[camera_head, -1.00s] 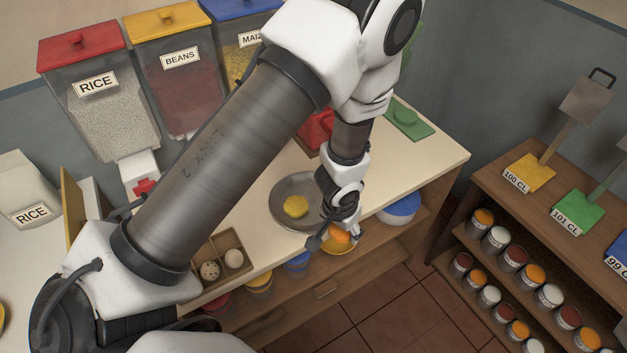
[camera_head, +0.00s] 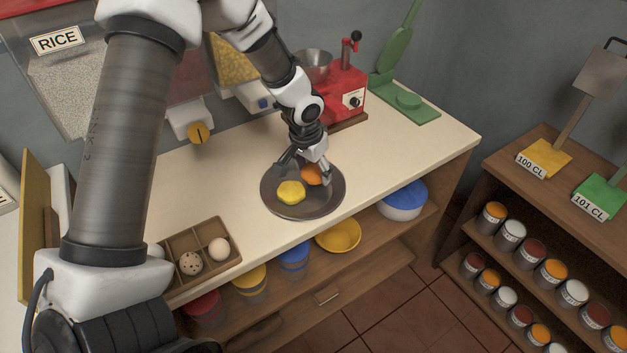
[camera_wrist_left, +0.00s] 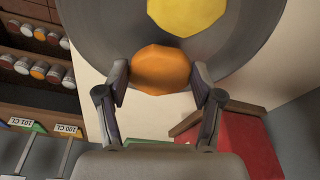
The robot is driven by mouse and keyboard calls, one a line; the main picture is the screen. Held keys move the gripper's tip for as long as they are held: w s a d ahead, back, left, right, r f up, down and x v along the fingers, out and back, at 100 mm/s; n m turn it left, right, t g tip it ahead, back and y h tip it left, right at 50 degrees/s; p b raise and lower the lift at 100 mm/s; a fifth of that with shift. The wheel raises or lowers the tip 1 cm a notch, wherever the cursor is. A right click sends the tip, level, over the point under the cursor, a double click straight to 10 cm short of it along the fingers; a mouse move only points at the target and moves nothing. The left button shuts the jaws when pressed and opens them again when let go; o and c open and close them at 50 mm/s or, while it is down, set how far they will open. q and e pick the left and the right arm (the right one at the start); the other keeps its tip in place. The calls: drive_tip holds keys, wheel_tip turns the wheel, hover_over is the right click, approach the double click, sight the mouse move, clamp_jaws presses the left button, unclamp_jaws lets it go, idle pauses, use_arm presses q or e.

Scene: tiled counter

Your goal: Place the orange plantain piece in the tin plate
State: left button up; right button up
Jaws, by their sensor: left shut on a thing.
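The tin plate (camera_head: 328,203) is a round dark grey dish on the counter. A yellow piece (camera_head: 291,191) lies in it; it also shows at the top of the left wrist view (camera_wrist_left: 187,14). My left gripper (camera_head: 303,175) points down at the far side of the plate, shut on the orange plantain piece (camera_head: 311,174). In the left wrist view the orange piece (camera_wrist_left: 160,72) sits between the two fingertips (camera_wrist_left: 158,82), against the plate's grey surface (camera_wrist_left: 245,50). I cannot tell whether it touches the plate. My right gripper is not in view.
A red grinder (camera_head: 346,92) and a green scale (camera_head: 405,100) stand behind the plate. A wooden egg box (camera_head: 180,242) is at the left. The counter's front edge is close before the plate, with bowls (camera_head: 338,236) on the shelf below. Counter right of the plate is clear.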

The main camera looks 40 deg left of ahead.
use_arm(q)
drive_tip(key=shift+s+b+x, duration=0.15)
drive_tip(key=shift+b+x, duration=0.15)
drive_tip(key=shift+x, duration=0.4)
drive_tip(key=shift+s+b+x, duration=0.15)
drive_tip(key=shift+b+x, duration=0.15)
drive_tip(key=shift+x, duration=0.35)
drive_tip(key=o, duration=1.2)
drive_tip(key=shift+d+f, duration=0.1)
drive_tip(key=shift+f, duration=0.05)
drive_tip(key=shift+o, duration=0.2)
drive_tip(key=p+v, duration=0.1)
drive_tip(key=v, duration=1.1)
drive_tip(key=shift+r, duration=0.25)
